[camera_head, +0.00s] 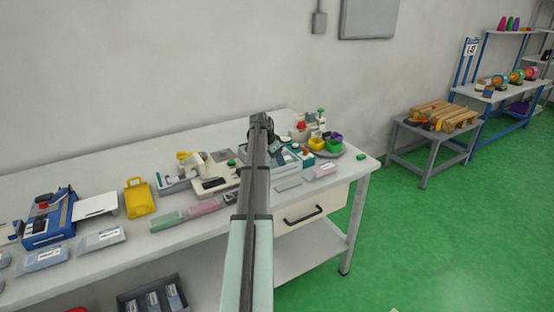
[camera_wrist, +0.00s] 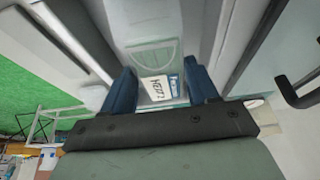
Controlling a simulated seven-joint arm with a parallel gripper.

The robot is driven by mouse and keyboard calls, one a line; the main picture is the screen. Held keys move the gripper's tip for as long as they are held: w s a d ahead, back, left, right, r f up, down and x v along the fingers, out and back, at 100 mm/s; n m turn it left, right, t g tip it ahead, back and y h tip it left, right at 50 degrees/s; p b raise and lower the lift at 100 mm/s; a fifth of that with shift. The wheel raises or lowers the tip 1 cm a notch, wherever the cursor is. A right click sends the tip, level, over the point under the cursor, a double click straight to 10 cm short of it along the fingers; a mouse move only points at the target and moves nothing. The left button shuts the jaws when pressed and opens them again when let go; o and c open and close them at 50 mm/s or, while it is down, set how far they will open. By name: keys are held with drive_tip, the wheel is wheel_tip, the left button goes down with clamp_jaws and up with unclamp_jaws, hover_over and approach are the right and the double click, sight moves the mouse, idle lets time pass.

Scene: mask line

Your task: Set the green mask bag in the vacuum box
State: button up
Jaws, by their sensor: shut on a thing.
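In the wrist view, the blue fingers of my gripper (camera_wrist: 161,91) stand on either side of a pale bag with a green outline, the green mask bag (camera_wrist: 152,52), and close on its labelled end. The bag points away from the fingers, between pale grey walls. In the head view, my arm hides the bag and the fingertips; the arm's dark end (camera_head: 261,125) is over the right part of the bench. A teal and white box (camera_head: 298,154) beside it is partly hidden by the arm. I cannot tell for sure whether it is the vacuum box.
A cream machine (camera_head: 214,183) with a green knob stands left of my arm. A yellow bag (camera_head: 139,198) and a blue device (camera_head: 48,220) stand further left. Green and pink packs lie along the front edge. Small coloured cups (camera_head: 317,143) crowd the right end. A drawer handle (camera_head: 303,214) projects below.

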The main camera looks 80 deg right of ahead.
idle(0.4)
drive_tip(key=o, duration=1.1)
drive_tip(key=shift+f, duration=0.1)
drive_tip(key=shift+r, duration=0.2)
drive_tip(key=shift+r, duration=0.85)
drive_tip(key=shift+r, duration=3)
